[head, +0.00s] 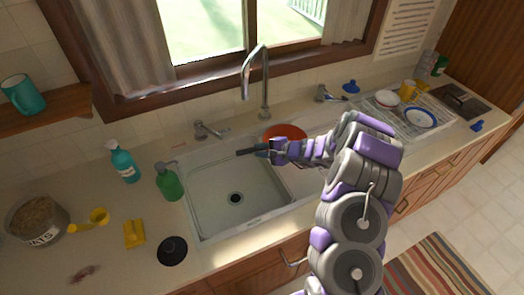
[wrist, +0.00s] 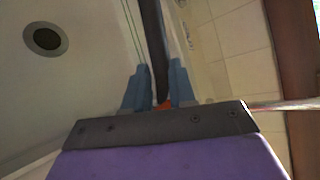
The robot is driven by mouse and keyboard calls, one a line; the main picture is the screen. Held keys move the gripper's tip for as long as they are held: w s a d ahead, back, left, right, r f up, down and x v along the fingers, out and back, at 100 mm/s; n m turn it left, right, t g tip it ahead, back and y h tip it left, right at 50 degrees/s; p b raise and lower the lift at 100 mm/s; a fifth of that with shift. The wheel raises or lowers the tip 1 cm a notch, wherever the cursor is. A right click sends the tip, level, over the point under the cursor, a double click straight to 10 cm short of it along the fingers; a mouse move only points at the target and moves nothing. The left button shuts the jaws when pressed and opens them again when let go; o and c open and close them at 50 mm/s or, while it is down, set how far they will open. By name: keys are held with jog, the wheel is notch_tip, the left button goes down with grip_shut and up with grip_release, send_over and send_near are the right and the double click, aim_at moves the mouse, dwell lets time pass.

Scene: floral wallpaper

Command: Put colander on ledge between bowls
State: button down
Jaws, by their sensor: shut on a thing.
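My gripper (head: 264,149) is above the back right part of the white sink. It is shut on a dark handle (head: 246,152), which sticks out to the left. In the wrist view the dark handle (wrist: 152,40) runs between the two blue fingers (wrist: 158,82). A round orange-red thing (head: 285,131), which looks like the colander, is right behind my gripper and partly hidden by it. A sliver of orange (wrist: 165,104) shows at the finger base. The handle seems to belong to it. A bowl with a red rim (head: 385,97) and a bowl with a blue rim (head: 420,118) stand at the right.
The sink (head: 215,200) is empty, with a tall faucet (head: 264,80) behind it. A green soap bottle (head: 169,182) and a teal spray bottle (head: 123,162) stand to its left. A yellow cup (head: 409,87) stands behind the bowls. A wooden shelf holds a teal mug (head: 22,95).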

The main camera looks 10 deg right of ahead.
jog(key=shift+d, duration=0.35)
jog(key=c, duration=1)
grip_release()
jog(key=shift+s+d, duration=0.1)
jog(key=shift+d, duration=0.2)
jog(key=shift+o, duration=0.3)
jog(key=shift+a, duration=0.4)
jog(key=p+v, duration=0.2)
jog(key=v, duration=0.9)
jog(key=s+a+r+n+g, duration=0.45)
jog(key=s+a+r, duration=0.3)
jog(key=s, duration=0.25)
jog(key=s+a+r+n+g, duration=0.45)
jog(key=s+a+r, duration=0.25)
jog(key=s+r, duration=0.25)
jog(key=s+d+r+n+h, duration=0.1)
jog(key=s+d+h, duration=0.4)
jog(key=s, duration=0.7)
jog(key=s+d+r+n+h, duration=0.1)
jog(key=s+d+h, duration=0.4)
jog(key=s, duration=0.7)
jog(key=shift+s+d+n+g, duration=0.3)
jog(key=shift+d+n, duration=0.5)
jog(key=shift+d, duration=0.05)
